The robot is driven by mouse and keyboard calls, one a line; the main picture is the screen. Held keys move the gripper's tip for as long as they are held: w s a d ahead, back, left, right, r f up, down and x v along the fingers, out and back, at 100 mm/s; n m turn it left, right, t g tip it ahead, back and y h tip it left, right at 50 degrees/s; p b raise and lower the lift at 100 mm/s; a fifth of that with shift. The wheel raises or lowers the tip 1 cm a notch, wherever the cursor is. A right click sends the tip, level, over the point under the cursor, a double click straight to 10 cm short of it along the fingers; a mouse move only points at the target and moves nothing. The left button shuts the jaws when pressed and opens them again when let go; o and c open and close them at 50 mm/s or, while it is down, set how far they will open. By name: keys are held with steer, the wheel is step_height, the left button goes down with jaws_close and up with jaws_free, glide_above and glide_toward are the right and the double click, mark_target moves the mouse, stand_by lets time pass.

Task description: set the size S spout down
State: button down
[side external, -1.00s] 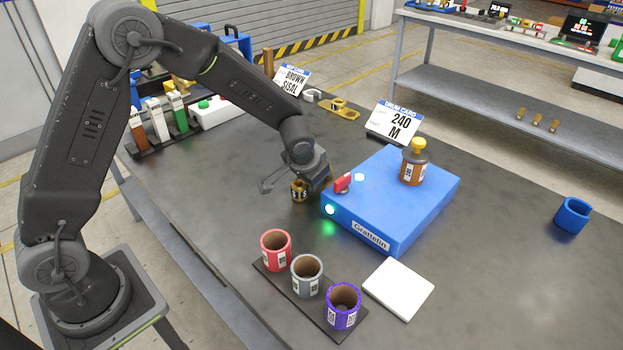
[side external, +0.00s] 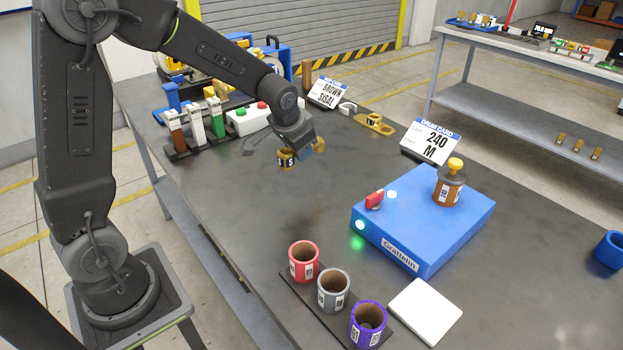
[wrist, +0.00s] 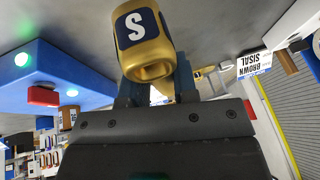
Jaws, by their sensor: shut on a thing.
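The size S spout (side external: 287,159) is a short gold tube with a dark blue label bearing a white S. My gripper (side external: 297,150) is shut on it, over the back left part of the dark table (side external: 330,190). In the wrist view the spout (wrist: 145,50) sits between the fingers, its open end facing the camera. A gap under the spout is hard to judge. Another gold piece (side external: 375,123), flat with a raised round part, lies farther back by a card reading BROWN SISAL (side external: 327,93).
A blue box (side external: 425,220) carrying a brown bottle (side external: 449,185) stands to the right. Red, grey and purple cups (side external: 333,290) stand in front, beside a white pad (side external: 425,310). A rack of cartons (side external: 195,130) is at left. Table between is clear.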

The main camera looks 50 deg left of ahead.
steer(key=shift+n, duration=0.4)
steer(key=d+f, duration=0.2)
steer(key=f, duration=0.1)
steer(key=s+d+f, duration=0.1)
steer(key=d+f, duration=0.2)
steer(key=shift+s+d+f, duration=0.15)
steer(key=shift+d, duration=0.05)
step_height(320, 180, up, 11)
steer(key=w+d+m+h, duration=0.1)
steer(key=w+d+m, duration=0.1)
steer(key=d, duration=1)
steer(key=w+d+m, duration=0.1)
steer(key=d+m, duration=0.1)
steer(key=d, duration=1)
steer(key=s+d+m+h, duration=0.1)
steer(key=s+d+m, duration=0.15)
steer(key=d, duration=0.85)
steer(key=shift+n+t, duration=0.3)
steer(key=shift+n, duration=0.05)
steer(key=shift+s+d+f, duration=0.1)
steer(key=shift+s+f, duration=0.05)
steer(key=shift+f, duration=1.8)
steer(key=shift+s+d+f, duration=0.1)
steer(key=shift+f, duration=1.85)
steer(key=shift+s+d+f, duration=0.1)
steer(key=shift+s+f, duration=0.05)
steer(key=shift+f, duration=1.8)
steer(key=shift+f, duration=0.55)
